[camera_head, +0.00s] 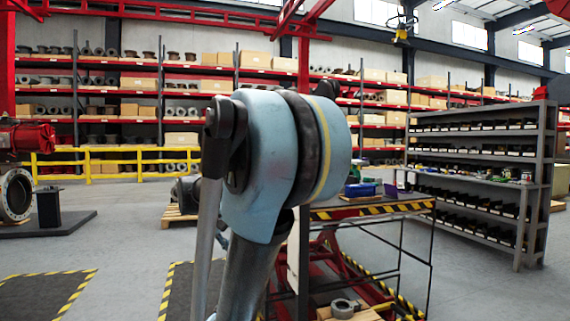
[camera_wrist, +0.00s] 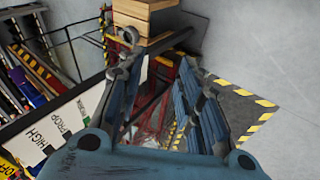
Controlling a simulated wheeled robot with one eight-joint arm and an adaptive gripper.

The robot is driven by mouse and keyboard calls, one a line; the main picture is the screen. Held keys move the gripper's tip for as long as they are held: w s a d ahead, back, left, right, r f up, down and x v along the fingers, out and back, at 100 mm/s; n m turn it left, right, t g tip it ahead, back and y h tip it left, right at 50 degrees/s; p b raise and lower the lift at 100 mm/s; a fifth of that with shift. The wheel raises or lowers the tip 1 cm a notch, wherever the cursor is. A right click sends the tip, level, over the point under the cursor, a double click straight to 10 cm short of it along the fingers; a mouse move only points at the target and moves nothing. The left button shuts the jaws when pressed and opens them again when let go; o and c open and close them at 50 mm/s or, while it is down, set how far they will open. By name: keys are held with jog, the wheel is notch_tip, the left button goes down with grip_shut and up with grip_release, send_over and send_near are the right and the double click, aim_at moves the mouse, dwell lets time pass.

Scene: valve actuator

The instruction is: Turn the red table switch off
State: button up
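My gripper (camera_wrist: 158,58) shows in the wrist view with its two blue-grey fingers spread apart; I see nothing held between them. Red metalwork (camera_wrist: 155,105) lies below and between the fingers, partly hidden by them. In the head view a table with a black-and-yellow striped edge (camera_head: 400,208) stands right of centre, with a red frame (camera_head: 345,265) beneath it. My own blue arm joint hides its left part. I cannot make out a switch in either view.
In the wrist view a wooden crate (camera_wrist: 146,18) is at the top, and a white lettered panel (camera_wrist: 62,125) lies left of the gripper. Grey shelving (camera_head: 480,170) stands right in the head view, a yellow railing (camera_head: 110,160) at left. Floor between is mostly clear.

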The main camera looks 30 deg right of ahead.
jog(key=w+d+r+m+g+h, duration=0.2)
jog(key=w+d+r+m+h, duration=0.4)
jog(key=w+r, duration=0.65)
jog(key=w+d+r+m+g+h, duration=0.2)
jog(key=w+d+r+h, duration=0.4)
jog(key=w+r, duration=0.6)
jog(key=s+d, duration=0.2)
jog(key=d, duration=0.7)
jog(key=s+d+y, duration=0.1)
jog(key=s+d, duration=0.1)
jog(key=d, duration=0.7)
jog(key=shift+s+d+r, duration=0.15)
jog(key=shift+s+r, duration=0.15)
jog(key=shift+s, duration=0.1)
grip_shut()
